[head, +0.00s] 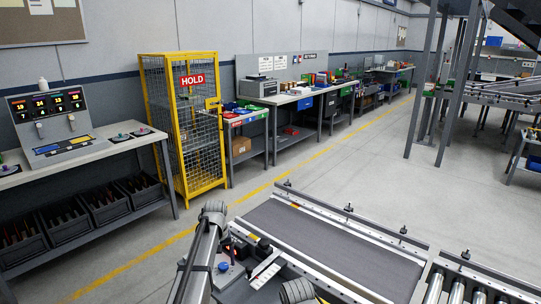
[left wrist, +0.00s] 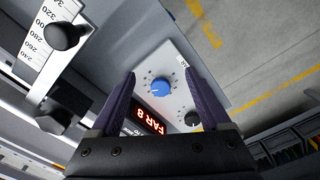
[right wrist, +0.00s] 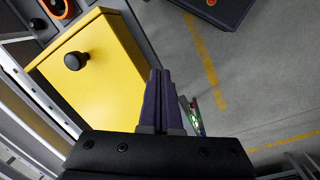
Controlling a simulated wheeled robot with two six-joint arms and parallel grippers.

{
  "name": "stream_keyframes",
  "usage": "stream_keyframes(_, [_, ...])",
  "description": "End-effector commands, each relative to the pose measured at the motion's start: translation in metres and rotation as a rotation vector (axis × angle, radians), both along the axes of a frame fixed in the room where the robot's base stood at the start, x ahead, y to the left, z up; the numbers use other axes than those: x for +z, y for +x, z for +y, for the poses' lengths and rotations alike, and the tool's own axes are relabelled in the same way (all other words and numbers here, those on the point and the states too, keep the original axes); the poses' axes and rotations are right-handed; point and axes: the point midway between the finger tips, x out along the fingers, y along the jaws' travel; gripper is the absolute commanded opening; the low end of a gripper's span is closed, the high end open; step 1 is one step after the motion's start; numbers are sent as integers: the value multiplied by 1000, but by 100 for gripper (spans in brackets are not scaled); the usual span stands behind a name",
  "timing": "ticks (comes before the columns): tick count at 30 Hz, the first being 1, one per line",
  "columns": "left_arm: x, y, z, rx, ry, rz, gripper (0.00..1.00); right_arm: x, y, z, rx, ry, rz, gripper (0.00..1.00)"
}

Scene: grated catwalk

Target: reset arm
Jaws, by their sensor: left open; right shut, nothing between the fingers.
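In the left wrist view my left gripper (left wrist: 159,73) is open, with its two purple fingers apart and nothing between them. Beyond the fingers is a grey control panel with a blue knob (left wrist: 160,88), which shows between them; I cannot tell how far off it is. In the right wrist view my right gripper (right wrist: 160,72) is shut and empty, its fingers together beside a yellow panel (right wrist: 95,85) with a black knob (right wrist: 76,61). In the head view my left arm rises from the bottom edge; its fingers are hard to make out there.
A conveyor (head: 325,238) with metal rails lies in front, to the right of my left arm. A yellow mesh cage (head: 183,125) with a HOLD sign and a bench (head: 90,155) with a display console stand at left. Open floor (head: 400,180) lies beyond the conveyor.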

Motion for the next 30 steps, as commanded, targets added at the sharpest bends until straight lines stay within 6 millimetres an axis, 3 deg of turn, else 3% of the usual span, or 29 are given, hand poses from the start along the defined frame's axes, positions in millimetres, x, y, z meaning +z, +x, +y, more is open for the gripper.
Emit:
stream_keyframes(1, [0,-53,-8,-36,1,-6,80,0,0,0,0,0,0,0])
stream_keyframes(3, [0,-98,-15,-91,2,-15,80,0,0,0,0,0,0,0])
stream_keyframes(9, [1,-189,-28,-213,8,-38,80,0,0,0,0,0,0,0])
stream_keyframes(14, [1,-253,-35,-294,11,-53,80,0,0,0,0,0,0,0])
stream_keyframes(17, [6,-254,-59,-365,22,-33,80,6,0,0,0,0,0,0])
stream_keyframes(24, [15,-280,-111,-517,64,30,80,14,0,0,0,0,0,0])
stream_keyframes(30, [21,-299,-140,-610,94,65,80,19,0,0,0,0,0,0])
